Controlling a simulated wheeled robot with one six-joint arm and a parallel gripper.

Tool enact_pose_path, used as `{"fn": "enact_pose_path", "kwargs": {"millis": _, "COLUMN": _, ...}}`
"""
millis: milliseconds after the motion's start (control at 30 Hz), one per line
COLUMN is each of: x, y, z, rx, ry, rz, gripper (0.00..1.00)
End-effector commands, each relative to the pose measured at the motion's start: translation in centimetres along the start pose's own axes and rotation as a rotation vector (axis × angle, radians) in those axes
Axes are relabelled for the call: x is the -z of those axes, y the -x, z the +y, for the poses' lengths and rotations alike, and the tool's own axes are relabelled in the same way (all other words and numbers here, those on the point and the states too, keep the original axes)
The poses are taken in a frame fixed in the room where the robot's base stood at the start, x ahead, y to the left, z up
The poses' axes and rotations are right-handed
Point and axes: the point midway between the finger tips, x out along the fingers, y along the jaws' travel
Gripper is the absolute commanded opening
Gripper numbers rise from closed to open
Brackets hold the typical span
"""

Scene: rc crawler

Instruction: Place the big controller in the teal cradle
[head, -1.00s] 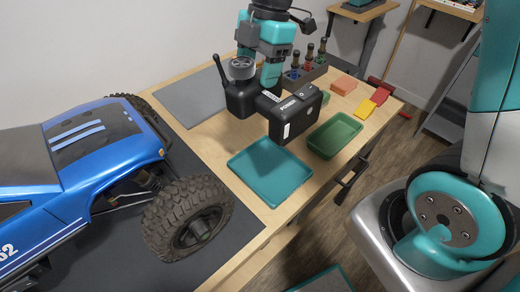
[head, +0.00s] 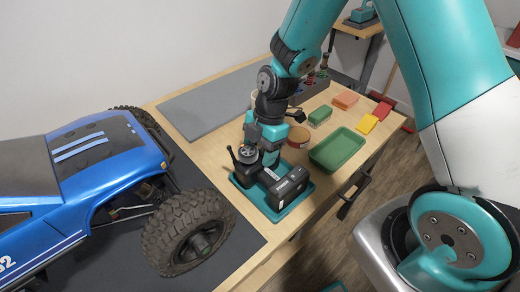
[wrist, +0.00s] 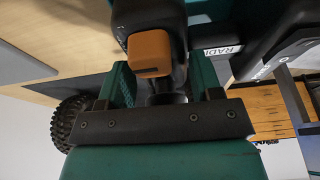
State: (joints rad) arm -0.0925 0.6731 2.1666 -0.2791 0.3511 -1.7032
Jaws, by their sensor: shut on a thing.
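The big controller (head: 287,188) is black, with a side wheel, a stubby antenna and a boxy base. My gripper (head: 271,140) is shut on its upper part. In the wrist view the controller's orange part (wrist: 150,53) and dark body sit between my gripper's teal fingers (wrist: 162,85). The teal cradle (head: 276,214) is a shallow tray on the bench. The controller is upright over it and covers much of its floor. I cannot tell whether the base touches the floor of the cradle.
A blue RC crawler (head: 85,165) stands on a dark mat at the left. A green tray (head: 338,148) is to the right of the cradle. A round brown item (head: 299,137), a green block (head: 320,116) and an orange block (head: 345,100) lie behind. A grey mat (head: 215,100) is clear.

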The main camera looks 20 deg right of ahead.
Motion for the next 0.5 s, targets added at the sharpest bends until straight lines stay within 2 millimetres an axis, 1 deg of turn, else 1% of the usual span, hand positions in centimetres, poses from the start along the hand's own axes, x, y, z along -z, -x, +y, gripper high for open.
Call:
{"fn": "enact_pose_path", "kwargs": {"millis": 233, "x": -0.01, "y": -0.04, "z": 0.07, "rx": -0.002, "ry": 0.001, "rz": 0.0, "gripper": 0.24}}
{"fn": "enact_pose_path", "kwargs": {"millis": 333, "x": -0.1, "y": -0.36, "z": 0.06, "rx": -0.002, "ry": 0.0, "rz": 0.0, "gripper": 0.24}}
{"fn": "enact_pose_path", "kwargs": {"millis": 367, "x": -0.08, "y": -0.26, "z": 0.05, "rx": -0.002, "ry": 0.0, "rz": -0.001, "gripper": 0.66}}
{"fn": "enact_pose_path", "kwargs": {"millis": 400, "x": -0.07, "y": -0.23, "z": 0.05, "rx": -0.002, "ry": 0.0, "rz": -0.001, "gripper": 0.75}}
{"fn": "enact_pose_path", "kwargs": {"millis": 433, "x": -0.07, "y": -0.23, "z": 0.05, "rx": -0.002, "ry": 0.0, "rz": 0.0, "gripper": 0.82}}
{"fn": "enact_pose_path", "kwargs": {"millis": 467, "x": -0.07, "y": -0.23, "z": 0.05, "rx": -0.002, "ry": 0.0, "rz": 0.0, "gripper": 0.85}}
{"fn": "enact_pose_path", "kwargs": {"millis": 500, "x": -0.07, "y": -0.23, "z": 0.05, "rx": -0.002, "ry": 0.0, "rz": 0.0, "gripper": 0.85}}
